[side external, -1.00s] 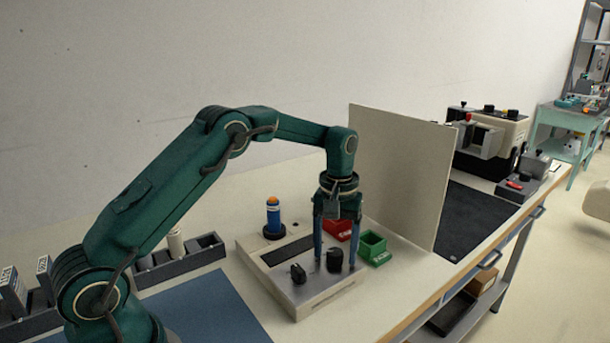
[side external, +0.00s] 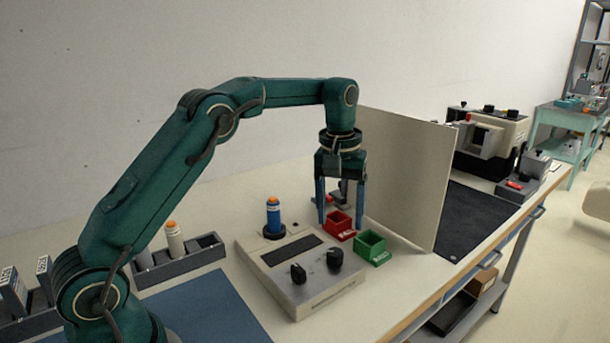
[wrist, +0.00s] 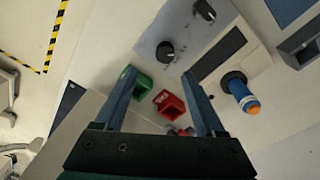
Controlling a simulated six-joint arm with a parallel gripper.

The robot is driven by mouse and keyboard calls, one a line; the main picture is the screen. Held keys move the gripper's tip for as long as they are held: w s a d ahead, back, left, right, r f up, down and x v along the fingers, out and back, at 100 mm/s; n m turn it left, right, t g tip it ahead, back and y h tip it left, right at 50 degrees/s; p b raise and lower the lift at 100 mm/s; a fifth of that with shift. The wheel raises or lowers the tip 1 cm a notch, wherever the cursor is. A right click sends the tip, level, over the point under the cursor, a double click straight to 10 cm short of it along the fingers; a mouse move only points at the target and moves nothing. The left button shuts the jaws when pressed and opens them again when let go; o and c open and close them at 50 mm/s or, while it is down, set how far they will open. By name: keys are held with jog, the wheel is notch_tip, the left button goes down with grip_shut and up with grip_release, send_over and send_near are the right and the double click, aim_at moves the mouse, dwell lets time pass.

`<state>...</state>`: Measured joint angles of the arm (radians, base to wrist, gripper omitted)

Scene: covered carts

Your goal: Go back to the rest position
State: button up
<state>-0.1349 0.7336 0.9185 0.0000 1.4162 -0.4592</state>
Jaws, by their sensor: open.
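My gripper (side external: 341,222) is open and empty, pointing down above the bench behind the control box. Its two fingers also show in the wrist view (wrist: 162,98), spread apart with nothing between them touching. In the side view the fingers overlap the red bin (side external: 338,226), but they look raised above it. The green bin (side external: 370,248) stands next to it, nearer the camera. The grey control box (side external: 300,270) with two black knobs lies in front of the gripper. A blue cylinder with an orange top (side external: 273,215) stands upright in a black ring at its back left corner.
A tall cream panel (side external: 408,175) stands close to the right of my gripper. A grey rack (side external: 180,262) holding pale cylinders lies at left, beside a blue mat (side external: 210,310). Beyond the panel are a dark mat (side external: 475,220) and a machine (side external: 490,140).

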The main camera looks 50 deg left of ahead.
jog(key=s+d+r+m+t, duration=0.3)
jog(key=s+d+r, duration=0.1)
jog(key=s+r, duration=0.75)
jog(key=s+d+f+m+t, duration=0.1)
jog(key=s+f+m, duration=0.2)
jog(key=s+f, duration=0.5)
jog(key=s, duration=0.2)
jog(key=shift+s+m+t, duration=0.4)
